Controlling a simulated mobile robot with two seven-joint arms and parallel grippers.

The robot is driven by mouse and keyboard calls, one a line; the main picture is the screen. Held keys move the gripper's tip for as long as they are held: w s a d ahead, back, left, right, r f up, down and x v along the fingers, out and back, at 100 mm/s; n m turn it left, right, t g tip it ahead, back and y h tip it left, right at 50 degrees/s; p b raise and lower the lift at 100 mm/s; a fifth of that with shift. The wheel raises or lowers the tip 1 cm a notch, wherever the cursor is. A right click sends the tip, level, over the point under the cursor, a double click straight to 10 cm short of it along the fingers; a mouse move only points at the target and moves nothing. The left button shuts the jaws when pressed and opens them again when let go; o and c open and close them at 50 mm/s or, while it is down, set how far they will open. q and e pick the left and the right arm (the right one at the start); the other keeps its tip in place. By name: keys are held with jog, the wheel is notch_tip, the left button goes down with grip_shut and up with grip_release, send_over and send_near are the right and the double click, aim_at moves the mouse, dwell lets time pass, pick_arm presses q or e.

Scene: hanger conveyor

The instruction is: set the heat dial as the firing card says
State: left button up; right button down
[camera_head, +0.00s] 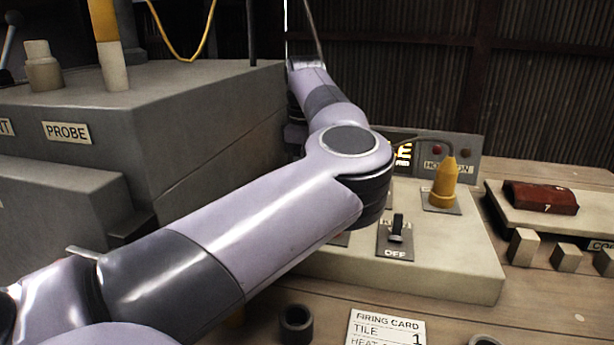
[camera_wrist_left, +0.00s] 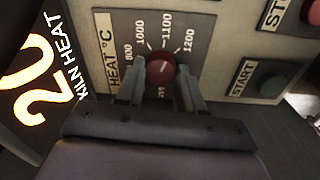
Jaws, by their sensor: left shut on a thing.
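The heat dial (camera_wrist_left: 160,70) is a red knob on a dark plate marked HEAT °C in the left wrist view. Numbers 1000, 1100 and 1200 are readable around it; its pale pointer line is too small to read for certain. My left gripper (camera_wrist_left: 161,88) is shut on the dial, one finger on each side. In the head view my left arm hides the dial and that gripper. The firing card (camera_head: 386,330) lies at the bottom edge of the head view. It reads TILE 1, and its heat line is cut off by the frame. My right gripper is not in view.
A lit KILN HEAT display (camera_wrist_left: 38,85) stands left of the dial, and a START button (camera_wrist_left: 272,84) right of it. On the console are a black switch at OFF (camera_head: 397,229) and a yellow cone (camera_head: 445,183). A red tile (camera_head: 541,197) lies farther right.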

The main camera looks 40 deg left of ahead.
pick_arm(q)
jog(key=m+b, duration=0.1)
jog(key=m, duration=0.3)
jog(key=shift+m+b, duration=0.3)
jog(key=shift+b, duration=0.1)
jog(key=shift+w+a+r, duration=0.1)
jog(key=o, duration=1)
jog(key=shift+o, duration=0.2)
jog(key=shift+s+r+p, duration=0.15)
jog(key=shift+r+p, duration=0.05)
jog(key=shift+r, duration=1.6)
jog(key=shift+s+r+p, duration=0.1)
jog(key=shift+r+p, duration=0.1)
jog(key=shift+r, duration=1.55)
